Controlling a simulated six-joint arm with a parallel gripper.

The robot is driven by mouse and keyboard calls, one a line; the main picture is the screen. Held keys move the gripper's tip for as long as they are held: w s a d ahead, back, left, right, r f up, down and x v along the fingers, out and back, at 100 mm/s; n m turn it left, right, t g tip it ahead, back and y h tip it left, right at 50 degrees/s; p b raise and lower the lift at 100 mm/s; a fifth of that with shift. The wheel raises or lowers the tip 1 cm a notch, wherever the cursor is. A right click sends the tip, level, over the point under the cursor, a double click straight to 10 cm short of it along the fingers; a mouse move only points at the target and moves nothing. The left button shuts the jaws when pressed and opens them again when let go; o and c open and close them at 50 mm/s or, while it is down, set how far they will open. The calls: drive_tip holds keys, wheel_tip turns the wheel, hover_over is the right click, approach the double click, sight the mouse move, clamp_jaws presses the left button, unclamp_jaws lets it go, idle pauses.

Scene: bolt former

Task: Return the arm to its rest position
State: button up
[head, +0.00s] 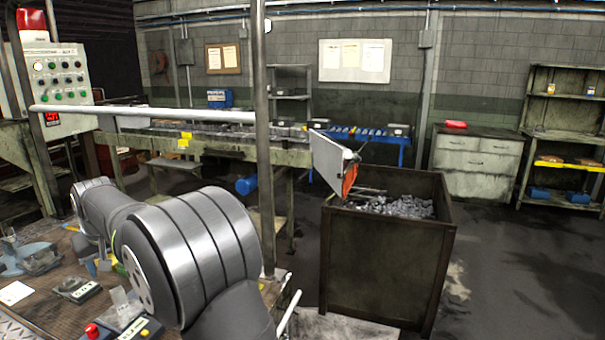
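My arm shows in the head view as large grey, rounded joint segments at the lower left, over a cluttered workbench (40,312). The segments hide part of the bench. My gripper is not visible in this view, so its fingers and anything in them cannot be seen.
A dark metal bin (385,262) of grey metal pieces stands right of my arm, with a tilted chute (328,160) above it. A vertical post (262,130) and white horizontal bar (150,115) stand close behind. A control panel (58,85) is upper left. The right floor is open.

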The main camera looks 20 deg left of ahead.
drive_tip(key=a+f+n+g, duration=0.2)
drive_tip(key=a+f+n, duration=0.15)
drive_tip(key=a, duration=0.55)
drive_tip(key=shift+n, duration=0.25)
drive_tip(key=f, duration=0.8)
drive_tip(key=shift+s+d+f, duration=0.1)
drive_tip(key=shift+s+f, duration=0.2)
drive_tip(key=shift+f, duration=0.1)
drive_tip(key=shift+s+v, duration=0.15)
drive_tip(key=shift+v, duration=1.25)
drive_tip(key=shift+s+v, duration=0.15)
drive_tip(key=shift+v, duration=1.2)
drive_tip(key=shift+r, duration=0.1)
